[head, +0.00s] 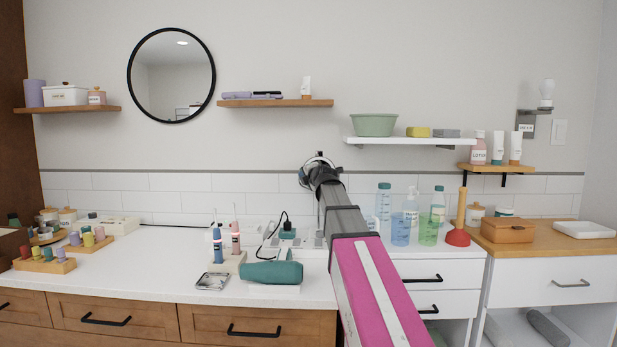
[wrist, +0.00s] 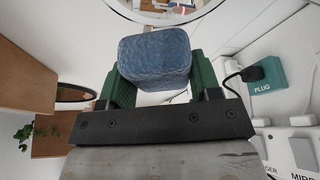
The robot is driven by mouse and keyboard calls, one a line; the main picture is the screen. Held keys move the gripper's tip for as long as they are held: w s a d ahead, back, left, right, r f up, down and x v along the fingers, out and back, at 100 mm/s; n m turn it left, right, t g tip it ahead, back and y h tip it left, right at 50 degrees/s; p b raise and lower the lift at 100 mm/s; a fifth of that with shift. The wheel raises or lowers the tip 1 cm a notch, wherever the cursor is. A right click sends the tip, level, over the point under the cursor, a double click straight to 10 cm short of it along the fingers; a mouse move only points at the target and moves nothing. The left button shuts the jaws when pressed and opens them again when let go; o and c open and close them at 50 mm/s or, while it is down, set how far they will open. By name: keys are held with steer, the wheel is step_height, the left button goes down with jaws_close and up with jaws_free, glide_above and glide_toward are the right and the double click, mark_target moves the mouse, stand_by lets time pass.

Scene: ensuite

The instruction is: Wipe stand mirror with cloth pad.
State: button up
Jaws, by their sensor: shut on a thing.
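The cloth pad (wrist: 154,58) is a blue, rounded block. My gripper (wrist: 156,80) is shut on it, with a green finger at each side in the wrist view. The stand mirror (wrist: 160,17) shows as a round, pale-rimmed shape beyond the pad at the top of the wrist view, cut off by the frame. I cannot tell whether the pad touches it. In the head view my arm reaches over the counter, and its end hides the pad and most of what stands behind it.
A teal plug (wrist: 265,74) and a white power strip lie close right in the wrist view. On the counter are a green hair dryer (head: 273,272), toothbrushes in a holder (head: 228,263), and several bottles (head: 400,229) right of my arm. A white shelf (head: 400,140) hangs above.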

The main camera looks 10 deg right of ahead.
steer(key=shift+s, duration=0.25)
steer(key=shift+s, duration=0.1)
steer(key=shift+s+a, duration=0.2)
steer(key=shift+s, duration=0.5)
steer(key=shift+s+a, duration=0.15)
steer(key=shift+s, duration=0.55)
